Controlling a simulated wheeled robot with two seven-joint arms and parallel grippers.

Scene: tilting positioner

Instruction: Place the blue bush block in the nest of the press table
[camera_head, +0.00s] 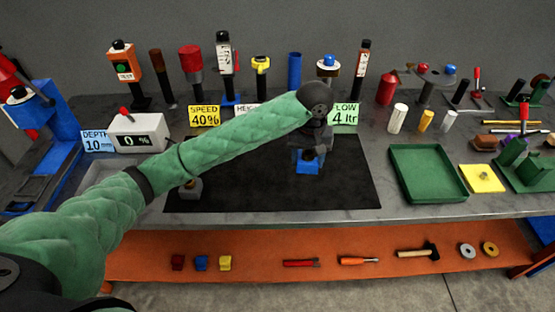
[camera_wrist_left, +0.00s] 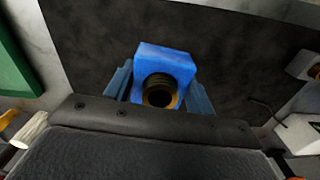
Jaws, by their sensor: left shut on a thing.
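The blue bush block (camera_wrist_left: 165,67) is a bright blue block with a dark, brass-rimmed round bore facing the left wrist camera. My left gripper (camera_wrist_left: 160,88) is shut on it, one blue-grey finger on each side. In the head view my left gripper (camera_head: 308,155) points down over the black mat, with the blue block (camera_head: 307,168) below it. I cannot tell whether the block touches the mat. A blue press-like machine (camera_head: 60,125) stands at the far left. I cannot make out a nest in it. My right gripper is not in view.
The black mat (camera_head: 345,185) is mostly clear. A small grey fixture (camera_head: 190,188) sits at its left, and a white display box (camera_head: 135,132) stands behind that. A green tray (camera_head: 428,172) is to the right. Tools and signs line the back. An orange shelf (camera_head: 270,240) runs below.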

